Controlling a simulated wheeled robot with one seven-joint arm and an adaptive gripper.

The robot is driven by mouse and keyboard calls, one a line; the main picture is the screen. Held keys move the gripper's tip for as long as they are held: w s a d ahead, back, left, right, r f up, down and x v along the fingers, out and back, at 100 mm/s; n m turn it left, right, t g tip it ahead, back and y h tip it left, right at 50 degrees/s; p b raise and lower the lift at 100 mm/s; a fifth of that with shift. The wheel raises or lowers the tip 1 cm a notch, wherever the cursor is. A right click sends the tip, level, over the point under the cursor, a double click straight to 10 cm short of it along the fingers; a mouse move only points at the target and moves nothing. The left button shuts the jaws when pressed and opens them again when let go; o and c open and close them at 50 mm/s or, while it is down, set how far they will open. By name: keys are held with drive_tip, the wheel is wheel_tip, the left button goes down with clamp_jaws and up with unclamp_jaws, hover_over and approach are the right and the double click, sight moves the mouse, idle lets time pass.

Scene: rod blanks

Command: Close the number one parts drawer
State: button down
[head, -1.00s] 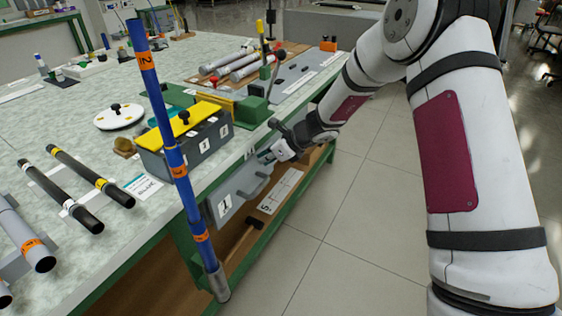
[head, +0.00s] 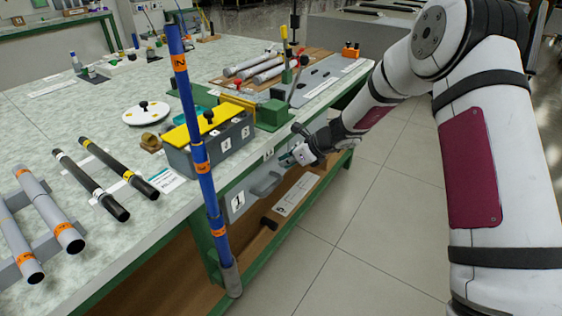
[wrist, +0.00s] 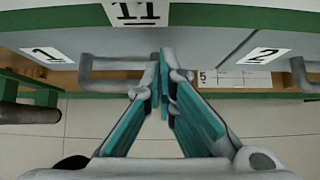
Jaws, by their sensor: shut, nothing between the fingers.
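The number one parts drawer (head: 238,203) is a grey front with a white "1" label, under the bench's edge in the head view. Its grey bar handle (head: 267,185) sticks out to the right of the label. In the wrist view the "1" label (wrist: 47,55) is at left and the handle (wrist: 112,64) reaches to the fingers. My gripper (head: 287,160) is at the handle's right end, fingers shut and empty. The shut fingertips (wrist: 163,58) also show in the wrist view, in front of the drawer face. Whether they touch it, and how far the drawer stands out, I cannot tell.
A drawer labelled "2" (wrist: 268,56) with its own handle is to the right. A blue upright rod (head: 190,110) stands before the bench. A grey box with a yellow lid (head: 207,122) sits on the bench (head: 110,110). The floor (head: 370,200) at right is clear.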

drive_tip(key=d+f+p+v, duration=0.1)
drive_tip(key=p+v, duration=0.2)
drive_tip(key=v, duration=0.8)
drive_tip(key=s+a+r+n+g+h, duration=0.1)
drive_tip(key=s+r+n+g, duration=0.1)
drive_tip(key=s+r+n, duration=0.65)
drive_tip(key=s+a+r+n+g, duration=0.1)
drive_tip(key=s+r+n, duration=0.4)
drive_tip(key=s+r, duration=0.6)
drive_tip(key=s+d+n+g+h, duration=0.1)
drive_tip(key=s+d+n+h, duration=0.35)
drive_tip(key=s, duration=0.95)
drive_tip(key=s+d+n+h, duration=0.2)
drive_tip(key=s+d+n, duration=0.5)
drive_tip(key=s, duration=0.7)
wheel_tip(320, 180, up, 20)
drive_tip(key=t+p, duration=0.3)
drive_tip(key=p, duration=1.6)
drive_tip(key=shift+s, duration=0.5)
